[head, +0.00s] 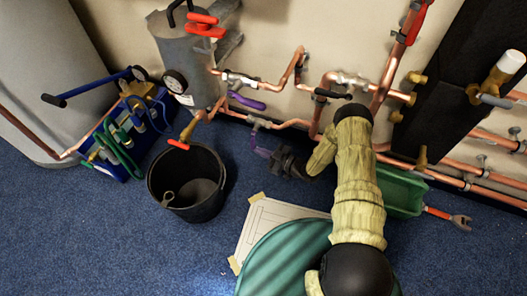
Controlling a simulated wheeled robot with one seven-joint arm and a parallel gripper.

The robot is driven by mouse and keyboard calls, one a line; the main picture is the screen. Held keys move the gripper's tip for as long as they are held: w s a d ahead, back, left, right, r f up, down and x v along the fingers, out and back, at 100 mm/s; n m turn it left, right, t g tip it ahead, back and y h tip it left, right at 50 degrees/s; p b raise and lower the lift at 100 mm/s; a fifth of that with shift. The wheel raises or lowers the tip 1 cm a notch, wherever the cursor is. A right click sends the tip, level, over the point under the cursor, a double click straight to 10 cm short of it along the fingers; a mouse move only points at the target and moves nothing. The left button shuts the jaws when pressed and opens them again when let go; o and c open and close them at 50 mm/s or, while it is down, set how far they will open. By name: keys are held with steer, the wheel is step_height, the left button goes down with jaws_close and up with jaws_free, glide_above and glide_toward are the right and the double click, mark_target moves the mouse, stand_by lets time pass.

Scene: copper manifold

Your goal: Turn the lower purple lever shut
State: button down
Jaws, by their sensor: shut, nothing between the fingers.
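The lower purple lever (261,149) hangs down from a valve on the lower copper pipe, its handle pointing down and slightly right. The upper purple lever (246,101) lies roughly along its pipe, above and to the left. My gripper (276,163) is black and shut, with nothing held. Its tips are right beside the free end of the lower lever, on the right. I cannot tell whether they touch it, and the gripper may hide the lever's end.
A black bucket (188,205) stands on the blue carpet left of the lever. A blue tool carrier (115,165) is further left. A green tray (404,193) lies behind my arm. Copper pipes run along the wall. A white sheet (256,226) lies on the floor below.

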steer(key=shift+w+a, duration=0.1)
steer(key=shift+a, duration=0.35)
steer(key=shift+d, duration=0.1)
steer(key=p+v, duration=0.7)
steer(key=v, duration=1.1)
steer(key=shift+f, duration=0.1)
steer(key=shift+w, duration=0.1)
